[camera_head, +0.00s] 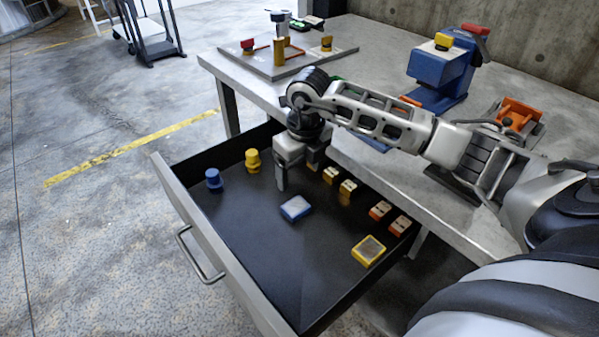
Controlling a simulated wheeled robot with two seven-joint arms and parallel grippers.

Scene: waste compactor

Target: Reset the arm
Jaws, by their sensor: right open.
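My right arm (385,118) reaches in from the right over the table edge. My right gripper (297,174) points down over the back part of the open drawer (240,260). Its fingers are apart, and I see nothing held between them. A blue-and-white box (295,208) lies on the drawer floor just in front of the gripper, apart from it. My left gripper is not in view.
In the drawer stand a blue piece (213,180), a yellow piece (253,160), a yellow box (368,250) and several small blocks along the right side. The table (380,60) bears a blue device (440,70), an orange part (518,112) and a fixture board (290,60).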

